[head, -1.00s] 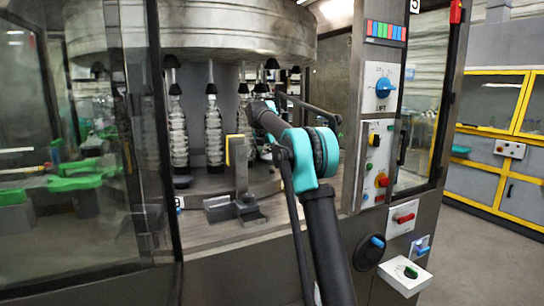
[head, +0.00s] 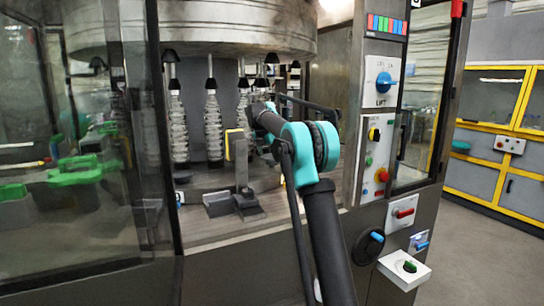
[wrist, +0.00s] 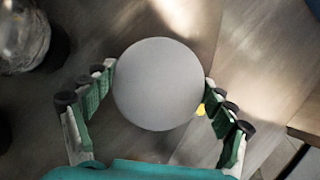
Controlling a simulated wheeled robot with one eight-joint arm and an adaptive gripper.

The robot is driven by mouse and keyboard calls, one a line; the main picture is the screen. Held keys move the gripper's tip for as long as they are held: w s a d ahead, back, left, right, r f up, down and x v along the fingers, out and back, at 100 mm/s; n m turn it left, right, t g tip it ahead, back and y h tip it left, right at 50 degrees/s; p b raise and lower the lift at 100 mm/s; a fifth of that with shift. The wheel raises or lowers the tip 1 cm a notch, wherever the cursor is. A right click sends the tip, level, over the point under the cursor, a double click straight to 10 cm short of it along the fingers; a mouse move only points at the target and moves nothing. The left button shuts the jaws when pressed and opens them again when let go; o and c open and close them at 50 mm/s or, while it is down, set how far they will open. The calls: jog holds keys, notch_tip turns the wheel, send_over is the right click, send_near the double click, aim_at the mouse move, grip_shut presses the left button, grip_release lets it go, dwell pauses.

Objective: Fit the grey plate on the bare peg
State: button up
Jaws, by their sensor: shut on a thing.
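The grey plate (wrist: 158,84) is a round, flat disc, seen face-on in the middle of the wrist view. My gripper (wrist: 160,80) has its green-padded fingers on either side of the disc, shut on it. The plate lies above the machine's deck in that picture, but its height above it cannot be told. In the head view, my arm hides the gripper's fingers and the plate. I cannot make out the bare peg in either view; it may be hidden behind the plate or the arm.
A clear bottle (wrist: 22,38) stands left of the plate in the wrist view. Several bottles (head: 213,128) stand under the carousel drum (head: 195,30). A dark bracket (head: 232,203) sits on the deck. The control panel (head: 378,160) and door post flank my arm on the right.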

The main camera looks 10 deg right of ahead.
jog(key=shift+f, duration=0.7)
jog(key=o, duration=1.1)
jog(key=v, duration=1.2)
jog(key=shift+s+d, duration=0.1)
jog(key=shift+s, duration=0.05)
